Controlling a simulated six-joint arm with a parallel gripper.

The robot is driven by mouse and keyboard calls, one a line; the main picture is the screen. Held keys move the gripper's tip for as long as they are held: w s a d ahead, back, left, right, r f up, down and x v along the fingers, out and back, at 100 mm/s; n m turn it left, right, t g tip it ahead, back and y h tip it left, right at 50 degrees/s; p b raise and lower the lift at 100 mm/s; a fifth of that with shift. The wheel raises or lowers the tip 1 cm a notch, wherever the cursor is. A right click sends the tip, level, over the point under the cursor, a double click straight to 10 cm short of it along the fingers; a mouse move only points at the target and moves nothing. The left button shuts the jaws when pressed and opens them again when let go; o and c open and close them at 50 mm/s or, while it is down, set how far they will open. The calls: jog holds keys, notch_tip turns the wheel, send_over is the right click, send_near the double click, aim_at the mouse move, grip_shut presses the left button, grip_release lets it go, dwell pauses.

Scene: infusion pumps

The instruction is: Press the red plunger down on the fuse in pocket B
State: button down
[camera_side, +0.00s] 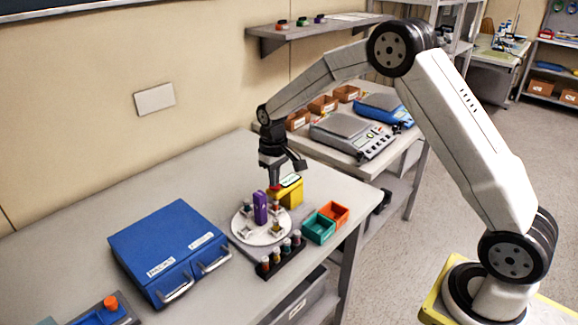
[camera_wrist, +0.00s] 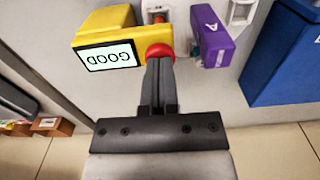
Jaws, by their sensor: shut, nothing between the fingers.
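The red plunger (camera_wrist: 159,51) is a round knob on the yellow tester (camera_wrist: 105,22), whose screen reads GOOD, upside down in the wrist view. In the side view the tester (camera_side: 291,192) stands behind the white round plate (camera_side: 240,232). My gripper (camera_wrist: 159,62) is shut and empty; its fingertips are at the plunger, and I cannot tell whether they touch it. In the side view my gripper (camera_side: 275,184) points down over the plunger. A white pocket (camera_wrist: 158,6) shows beyond the plunger, its fuse partly hidden. No letter B is readable.
A purple block (camera_wrist: 212,36) marked A stands on the plate. A black rack (camera_side: 283,262) of several fuses, a green bin (camera_side: 319,229) and an orange bin (camera_side: 335,212) are in front and right. A blue case (camera_side: 168,245) is left.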

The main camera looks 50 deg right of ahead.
jog(key=shift+r, duration=3.5)
jog(key=shift+s, duration=0.1)
jog(key=s+a+f+t, duration=0.1)
jog(key=s+a+f, duration=0.1)
jog(key=s, duration=0.9)
jog(key=s+a+f+t, duration=0.1)
jog(key=s+a+f, duration=0.1)
jog(key=s, duration=1)
jog(key=shift+f+t, duration=0.15)
jog(key=shift+t, duration=0.15)
